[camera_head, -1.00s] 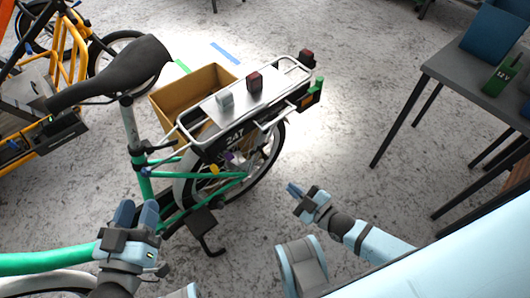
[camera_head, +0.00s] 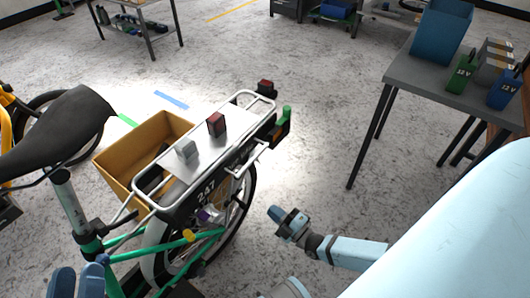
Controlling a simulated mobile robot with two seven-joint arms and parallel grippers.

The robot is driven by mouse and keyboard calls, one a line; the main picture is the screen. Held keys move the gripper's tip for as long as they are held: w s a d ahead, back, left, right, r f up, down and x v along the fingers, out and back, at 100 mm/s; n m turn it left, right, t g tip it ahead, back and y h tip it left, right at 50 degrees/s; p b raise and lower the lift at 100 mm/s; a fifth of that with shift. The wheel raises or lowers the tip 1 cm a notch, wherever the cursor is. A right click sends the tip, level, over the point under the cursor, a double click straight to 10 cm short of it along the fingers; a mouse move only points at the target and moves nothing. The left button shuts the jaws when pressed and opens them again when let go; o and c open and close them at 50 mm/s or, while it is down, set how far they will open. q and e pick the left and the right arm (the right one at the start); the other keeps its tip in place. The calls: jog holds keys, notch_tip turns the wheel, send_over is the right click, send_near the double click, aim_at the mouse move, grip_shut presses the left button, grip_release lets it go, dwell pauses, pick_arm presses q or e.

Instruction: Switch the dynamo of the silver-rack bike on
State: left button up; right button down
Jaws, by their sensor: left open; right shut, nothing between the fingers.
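The silver-rack bike (camera_head: 206,190) has a green frame, a silver tube rack (camera_head: 153,190) and the number 247 on its rear side panel. A small silver-and-purple part (camera_head: 209,215) sits beside the rear wheel below the panel; I cannot tell whether it is the dynamo or its setting. My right gripper (camera_head: 279,216) is shut and empty, to the right of the rear wheel and apart from it. My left gripper (camera_head: 78,278) is open at the lower left edge, near the frame below the saddle; its lower part is cut off.
A grey block (camera_head: 186,150) and a dark red block (camera_head: 216,125) stand on the rack. An open cardboard box (camera_head: 118,170) is behind it. Floor between bike and table is clear.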

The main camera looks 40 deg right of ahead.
pick_arm(q)
jog(key=f+b, duration=0.1)
jog(key=f+g+b, duration=0.1)
jog(key=f, duration=0.1)
jog(key=f+g+b, duration=0.1)
jog(key=f, duration=0.1)
jog(key=shift+w+d+b, duration=0.25)
jog(key=shift+d+b, duration=0.05)
jog(key=shift+b, duration=0.05)
pick_arm(e)
jog(key=x, duration=1.2)
jog(key=shift+w, duration=0.25)
jog(key=shift+a, duration=0.15)
